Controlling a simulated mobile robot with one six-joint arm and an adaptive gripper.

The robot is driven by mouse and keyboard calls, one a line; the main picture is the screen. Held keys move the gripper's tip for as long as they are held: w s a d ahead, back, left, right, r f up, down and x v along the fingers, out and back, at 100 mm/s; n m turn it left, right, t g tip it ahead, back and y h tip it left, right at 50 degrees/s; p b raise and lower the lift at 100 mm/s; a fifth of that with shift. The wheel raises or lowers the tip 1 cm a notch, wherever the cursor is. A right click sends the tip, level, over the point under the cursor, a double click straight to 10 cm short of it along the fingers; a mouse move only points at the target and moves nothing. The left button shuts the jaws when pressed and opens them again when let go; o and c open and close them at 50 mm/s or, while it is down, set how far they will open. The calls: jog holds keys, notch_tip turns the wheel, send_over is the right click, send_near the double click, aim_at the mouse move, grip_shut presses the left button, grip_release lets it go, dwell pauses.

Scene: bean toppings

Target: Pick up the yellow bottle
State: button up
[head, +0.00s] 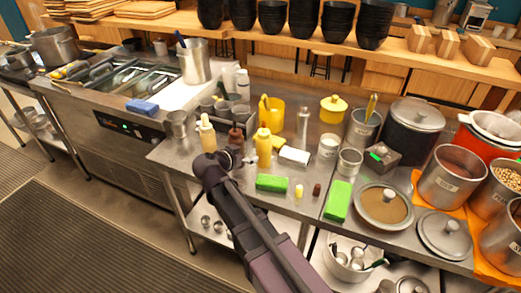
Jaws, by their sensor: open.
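A yellow bottle (263,149) with a nozzle top stands upright on the steel table, right of the middle. My gripper (246,160) is at the end of my dark arm, just left of the yellow bottle and low over the table. It is small in the picture, and I see no bottle held in it. I cannot tell whether it touches the yellow bottle. A cream bottle with a tan top (207,135) stands to the left, behind my arm. A dark brown bottle (237,138) stands between the two, partly hidden by my wrist.
A white block (294,156) and a green box (272,183) lie close to the yellow bottle. A yellow container (272,114) and metal cups stand behind.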

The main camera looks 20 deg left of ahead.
aim_at(259, 150)
jog(key=b+x, duration=0.2)
jog(key=x, duration=0.4)
jog(key=shift+w+f+b, duration=0.1)
jog(key=shift+f+b, duration=0.1)
jog(key=shift+b, duration=0.1)
jog(key=shift+w+d+f, duration=0.1)
jog(key=shift+w+d, duration=0.05)
jog(key=shift+w, duration=0.35)
jog(key=b+x, duration=0.1)
jog(key=x, duration=0.1)
jog(key=b+x, duration=0.1)
jog(key=x, duration=0.1)
jog(key=shift+a+f, duration=0.2)
jog(key=shift+f, duration=0.05)
jog(key=shift+w+d+f+b, duration=0.2)
jog(key=shift+w+b, duration=0.15)
jog(key=shift+w, duration=0.15)
jog(key=shift+c, duration=0.2)
jog(key=c, duration=0.5)
